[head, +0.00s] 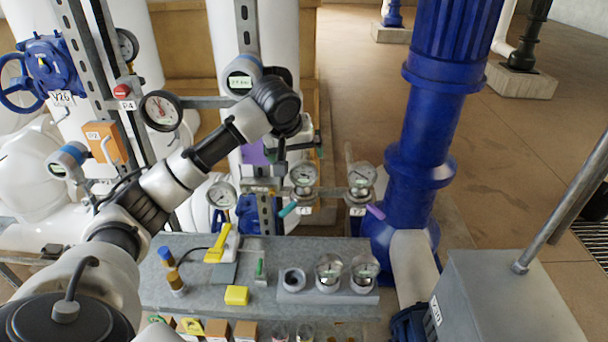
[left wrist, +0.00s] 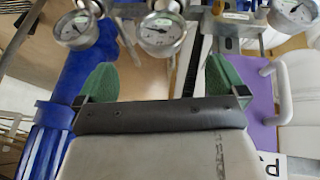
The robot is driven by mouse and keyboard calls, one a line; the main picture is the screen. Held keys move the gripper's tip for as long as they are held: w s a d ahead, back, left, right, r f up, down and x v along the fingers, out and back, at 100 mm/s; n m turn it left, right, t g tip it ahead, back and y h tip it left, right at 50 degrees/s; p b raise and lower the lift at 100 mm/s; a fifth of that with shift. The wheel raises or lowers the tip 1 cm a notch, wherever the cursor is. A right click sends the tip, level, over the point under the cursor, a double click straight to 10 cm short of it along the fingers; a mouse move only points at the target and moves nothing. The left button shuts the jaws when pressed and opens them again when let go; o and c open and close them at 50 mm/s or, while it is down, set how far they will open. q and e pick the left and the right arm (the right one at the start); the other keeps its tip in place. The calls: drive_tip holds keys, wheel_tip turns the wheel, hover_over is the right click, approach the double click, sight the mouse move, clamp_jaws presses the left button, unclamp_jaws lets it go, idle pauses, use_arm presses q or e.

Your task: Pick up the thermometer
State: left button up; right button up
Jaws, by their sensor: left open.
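My left gripper (head: 298,146) reaches in from the left in the head view, above and behind the workbench. In the left wrist view its two green fingertips (left wrist: 160,78) are wide apart with nothing between them. A round dial gauge (left wrist: 160,32) is beyond the gap, and another dial (left wrist: 73,29) is to its left. A yellow hand-held tool (head: 220,246) with a white part lies on the bench; it may be the thermometer, but I cannot tell for sure. My right gripper is not in view.
The grey bench (head: 200,290) also holds a yellow block (head: 236,295), a blue-and-brown cylinder (head: 172,271) and a gauge rack (head: 310,297). A thick blue pipe (head: 420,130) stands to the right. A purple panel (left wrist: 262,115) is beside the gripper.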

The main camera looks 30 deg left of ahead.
sight(301, 168)
use_arm(q)
drive_tip(key=p+x, duration=0.1)
drive_tip(key=x, duration=0.3)
drive_tip(key=shift+w+f, duration=0.15)
drive_tip(key=shift+f, duration=0.05)
drive_tip(key=shift+f+p, duration=0.25)
drive_tip(key=shift+p, duration=0.1)
drive_tip(key=p+x, duration=0.2)
drive_tip(key=x, duration=0.2)
drive_tip(key=shift+a+f, duration=0.1)
drive_tip(key=shift+f, duration=0.15)
drive_tip(key=shift+w+f, duration=0.1)
drive_tip(key=shift+f, duration=0.05)
drive_tip(key=c, duration=0.8)
